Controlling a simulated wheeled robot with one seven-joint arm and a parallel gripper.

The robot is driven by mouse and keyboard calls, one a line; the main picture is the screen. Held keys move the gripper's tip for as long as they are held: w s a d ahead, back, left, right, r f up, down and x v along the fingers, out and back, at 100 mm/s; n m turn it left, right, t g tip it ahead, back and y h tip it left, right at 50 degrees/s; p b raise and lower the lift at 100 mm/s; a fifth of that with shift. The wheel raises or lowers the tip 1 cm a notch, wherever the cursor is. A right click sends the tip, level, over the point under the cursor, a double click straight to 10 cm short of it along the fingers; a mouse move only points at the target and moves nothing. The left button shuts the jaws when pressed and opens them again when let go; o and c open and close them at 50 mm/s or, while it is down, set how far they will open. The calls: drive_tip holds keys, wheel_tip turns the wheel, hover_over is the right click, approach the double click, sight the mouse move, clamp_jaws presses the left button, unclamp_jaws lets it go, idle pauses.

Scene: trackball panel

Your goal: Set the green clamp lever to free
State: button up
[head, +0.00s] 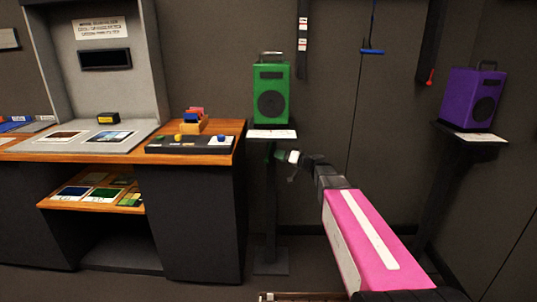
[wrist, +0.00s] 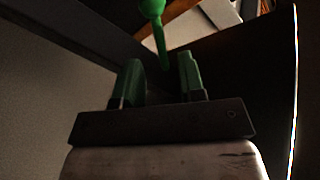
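The green clamp lever (wrist: 158,32) shows at the top middle of the wrist view, with a rounded knob-like upper part and a thin arm pointing down. My gripper (wrist: 160,64) has two green fingers, clearly apart with a gap between them. The lever's thin end appears just ahead of or in that gap; contact with either finger is not visible. In the head view my gripper (head: 281,154) is small, beside the dark post under the green speaker. There I cannot tell the lever from the green fingers.
The green speaker (head: 271,92) stands on a shelf above my gripper. A wooden-topped desk (head: 226,146) with a button panel (head: 191,144) is to the left. A purple speaker (head: 473,97) stands at right. A blue lever (head: 371,51) and a red lever (head: 430,77) are on the wall.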

sight(268, 154)
drive_tip(key=x, duration=0.6)
drive_tip(key=shift+w+a, duration=0.15)
drive_tip(key=shift+a, duration=0.05)
clamp_jaws()
